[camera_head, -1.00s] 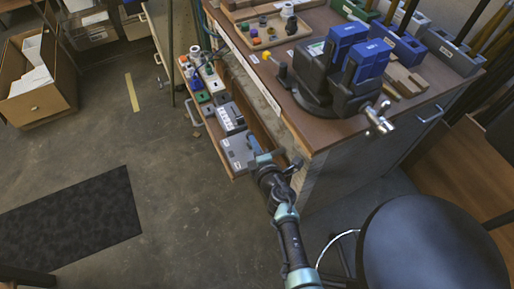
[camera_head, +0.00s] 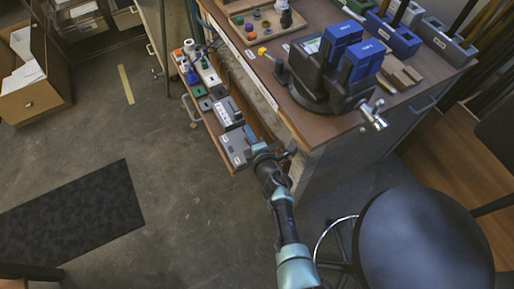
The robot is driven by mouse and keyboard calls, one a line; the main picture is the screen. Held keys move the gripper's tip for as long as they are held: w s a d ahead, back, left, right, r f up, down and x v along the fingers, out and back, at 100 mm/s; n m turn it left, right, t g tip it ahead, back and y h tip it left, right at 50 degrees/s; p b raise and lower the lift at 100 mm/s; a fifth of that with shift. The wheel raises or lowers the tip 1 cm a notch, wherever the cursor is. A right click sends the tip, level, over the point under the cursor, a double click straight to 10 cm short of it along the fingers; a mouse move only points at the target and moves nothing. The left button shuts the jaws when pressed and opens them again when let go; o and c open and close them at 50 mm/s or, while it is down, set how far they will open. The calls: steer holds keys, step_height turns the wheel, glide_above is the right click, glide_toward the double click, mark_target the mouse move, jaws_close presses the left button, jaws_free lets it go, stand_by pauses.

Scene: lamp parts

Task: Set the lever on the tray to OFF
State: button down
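A narrow tray (camera_head: 186,92) sticks out along the left side of the workbench and holds several small devices. At its near end is a flat grey box (camera_head: 233,148) with small pale labels, too small to read. A blue piece (camera_head: 250,133) shows at the right of this box, beside my gripper; it may be the lever, but I cannot tell its setting. My gripper (camera_head: 259,151) is at the box's right edge, close to the blue piece. Its fingertips are dark and small, and I cannot tell whether they touch or hold anything.
A grey and white switch box (camera_head: 228,113) stands just beyond the grey box. The workbench top (camera_head: 310,125) with a black and blue vise (camera_head: 335,70) rises to the right. A round stool (camera_head: 425,245) stands at lower right.

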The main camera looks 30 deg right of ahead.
steer(key=shift+w+r+b, duration=0.1)
steer(key=shift+w+b, duration=0.6)
steer(key=shift+w, duration=0.9)
steer(key=shift+a+r, duration=0.1)
